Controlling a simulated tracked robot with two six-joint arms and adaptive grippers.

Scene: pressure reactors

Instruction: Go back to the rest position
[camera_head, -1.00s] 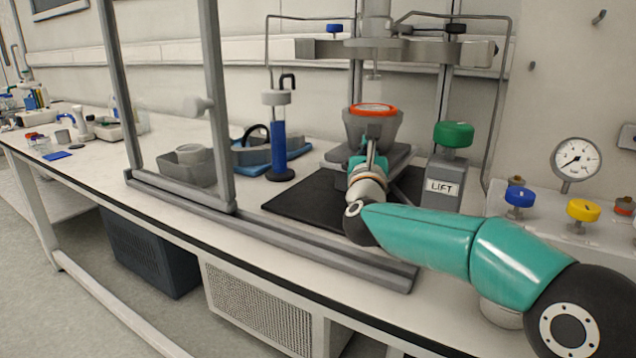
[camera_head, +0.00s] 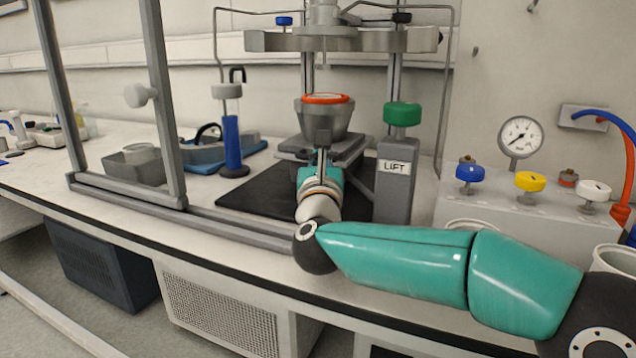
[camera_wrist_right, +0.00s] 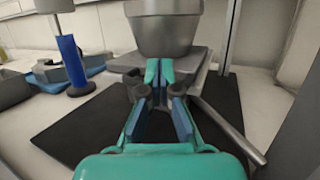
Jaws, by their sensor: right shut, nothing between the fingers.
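My right arm reaches in from the right across the bench front in the head view. Its gripper (camera_head: 321,160) points at the reactor stand, just below and in front of a grey vessel (camera_head: 323,122) with an orange-red rim. In the right wrist view the teal fingertips (camera_wrist_right: 159,72) are together and hold nothing. The vessel (camera_wrist_right: 165,30) is just beyond and above them there. Its top is cut off in that view. My left gripper is in neither view.
A green LIFT knob (camera_head: 402,114) on a grey post stands right of the gripper. A blue cylinder (camera_head: 232,143) stands left. A raised clear-framed shield (camera_head: 168,110) is at front left. A gauge (camera_head: 521,137) and coloured valve knobs (camera_head: 530,181) are at right.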

